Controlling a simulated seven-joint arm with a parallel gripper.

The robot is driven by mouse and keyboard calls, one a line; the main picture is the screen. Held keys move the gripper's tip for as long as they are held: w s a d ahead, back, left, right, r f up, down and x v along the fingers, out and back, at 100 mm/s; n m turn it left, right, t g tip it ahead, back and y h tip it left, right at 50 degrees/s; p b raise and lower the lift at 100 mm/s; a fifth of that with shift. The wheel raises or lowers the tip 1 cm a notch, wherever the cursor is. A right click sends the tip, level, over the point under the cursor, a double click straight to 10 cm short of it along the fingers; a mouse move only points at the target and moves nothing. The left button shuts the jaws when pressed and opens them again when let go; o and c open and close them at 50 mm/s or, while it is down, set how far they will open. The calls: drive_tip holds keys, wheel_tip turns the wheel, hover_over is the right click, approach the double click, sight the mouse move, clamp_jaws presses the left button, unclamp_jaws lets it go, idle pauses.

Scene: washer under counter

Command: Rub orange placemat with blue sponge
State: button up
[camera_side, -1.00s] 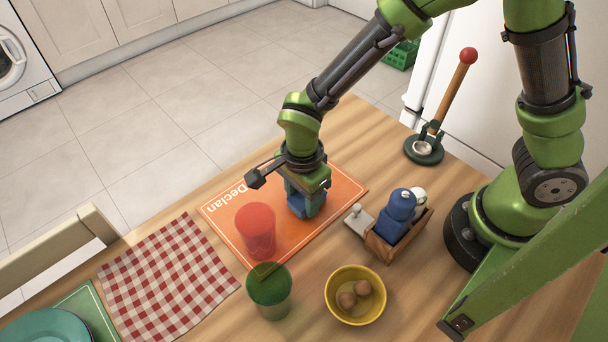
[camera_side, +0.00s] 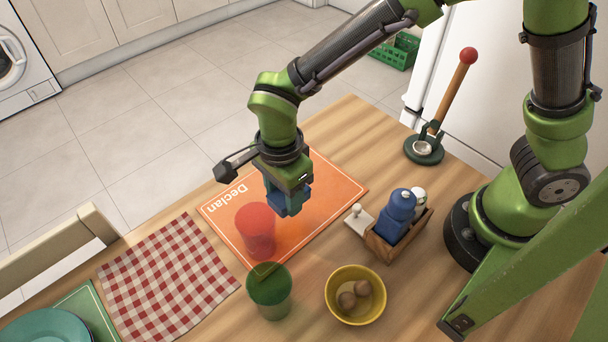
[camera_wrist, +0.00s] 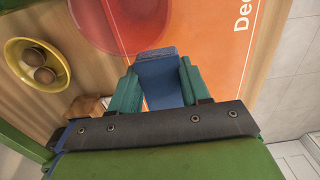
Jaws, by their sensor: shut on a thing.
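The orange placemat (camera_side: 325,190) lies flat on the wooden table, with white lettering "Declan" along its left side. My gripper (camera_side: 288,198) is over the placemat, shut on the blue sponge (camera_side: 285,208). In the wrist view the sponge (camera_wrist: 160,78) sits between the two teal fingers, with the orange placemat (camera_wrist: 205,40) beyond it. The sponge looks raised above the mat, though the exact gap is hard to tell. A red translucent cup (camera_side: 256,230) stands on the placemat, left of and nearer than the sponge.
A green cup (camera_side: 269,291) and a yellow bowl (camera_side: 342,314) with brown round items stand in front of the mat. A wooden caddy (camera_side: 385,248) with a blue container is at right. A checkered cloth (camera_side: 168,278) lies left. A red-knobbed stand (camera_side: 425,150) is behind right.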

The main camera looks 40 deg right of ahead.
drive_tip(key=shift+r, duration=1.4)
drive_tip(key=shift+d, duration=0.1)
